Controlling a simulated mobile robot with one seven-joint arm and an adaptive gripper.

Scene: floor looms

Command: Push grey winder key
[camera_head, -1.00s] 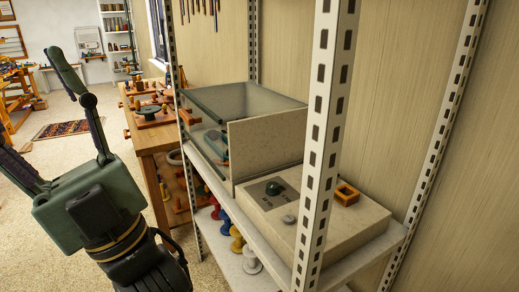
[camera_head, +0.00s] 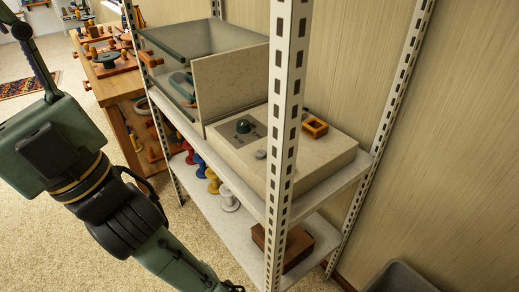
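A small round grey knob (camera_head: 260,154), which looks like the grey winder key, sits on top of a pale stone-like box (camera_head: 310,150) on the upper shelf. A larger dark green knob (camera_head: 242,126) stands behind it on a dark marked plate. My gripper (camera_head: 18,75) is at the far left, well apart from the box and in front of the shelf unit. One finger is in view, spread upward from the green palm; the other is cut off by the picture edge. I see nothing held.
A perforated white post (camera_head: 286,120) stands in front of the box. Spools (camera_head: 228,198) and a brown block (camera_head: 290,245) are on the lower shelf.

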